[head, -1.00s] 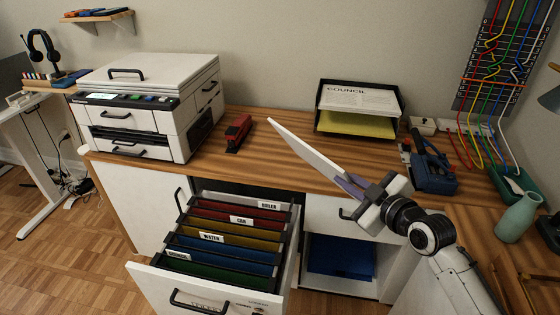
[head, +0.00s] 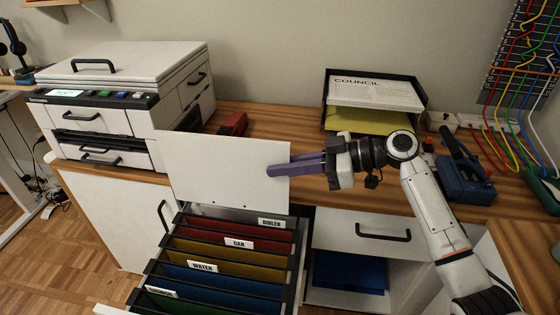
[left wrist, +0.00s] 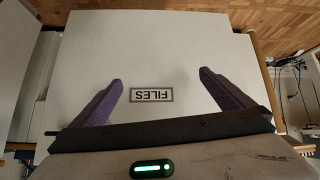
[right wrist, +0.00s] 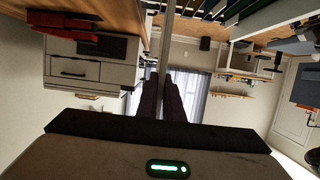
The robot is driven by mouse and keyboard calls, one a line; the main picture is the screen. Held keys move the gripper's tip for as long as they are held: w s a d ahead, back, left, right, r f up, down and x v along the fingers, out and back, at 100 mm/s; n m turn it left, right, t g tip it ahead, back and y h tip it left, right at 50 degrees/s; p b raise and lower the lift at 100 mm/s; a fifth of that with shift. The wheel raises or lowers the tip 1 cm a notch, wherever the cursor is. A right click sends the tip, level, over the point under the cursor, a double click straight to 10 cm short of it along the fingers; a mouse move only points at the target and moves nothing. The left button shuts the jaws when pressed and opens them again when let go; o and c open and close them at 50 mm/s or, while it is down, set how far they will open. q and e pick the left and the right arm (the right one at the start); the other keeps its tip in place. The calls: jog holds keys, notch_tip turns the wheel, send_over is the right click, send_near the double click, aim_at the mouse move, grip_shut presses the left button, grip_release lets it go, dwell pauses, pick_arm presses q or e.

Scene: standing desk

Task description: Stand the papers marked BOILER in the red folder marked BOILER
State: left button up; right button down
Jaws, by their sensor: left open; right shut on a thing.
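My right gripper (head: 272,170) is shut on the right edge of the white papers (head: 225,165). It holds them upright above the back of the open file drawer. In the right wrist view the papers (right wrist: 167,50) show edge-on between the fingers. No marking shows on their visible face. The red folder (head: 225,228), with its BOILER tab (head: 271,223), is the rearmost in the drawer. The papers' lower edge is just above and behind it in the picture. My left gripper (left wrist: 160,85) is open and empty, over the white drawer front with the FILES label (left wrist: 151,95).
Yellow CAR (head: 225,246), blue WATER (head: 230,279) and green (head: 190,302) folders hang in front. The printer (head: 125,95) stands left, and the red stapler (head: 233,124) is behind the papers. A black tray (head: 420,95) holds COUNCIL papers. The blue hole punch (head: 465,185) is right.

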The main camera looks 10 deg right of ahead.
jog(key=f, duration=0.1)
jog(key=b, duration=0.3)
send_over(283, 209)
jog(key=shift+w+f, duration=0.2)
jog(key=shift+f, duration=2.3)
notch_tip(283, 209, down, 2)
jog(key=shift+f+b, duration=0.1)
jog(key=shift+b, duration=1)
notch_tip(283, 209, down, 2)
jog(key=shift+b, duration=0.95)
notch_tip(283, 209, down, 2)
jog(key=shift+b, duration=0.95)
notch_tip(283, 209, down, 3)
jog(key=shift+r+b, duration=0.2)
jog(key=shift+b, duration=1.05)
pick_arm(q)
notch_tip(283, 209, down, 9)
jog(key=d+h+b, duration=0.1)
jog(key=d+b, duration=0.1)
jog(key=b, duration=0.2)
jog(key=shift+w+f, duration=0.15)
jog(key=shift+w, duration=0.25)
pick_arm(e)
jog(key=shift+f, duration=2.25)
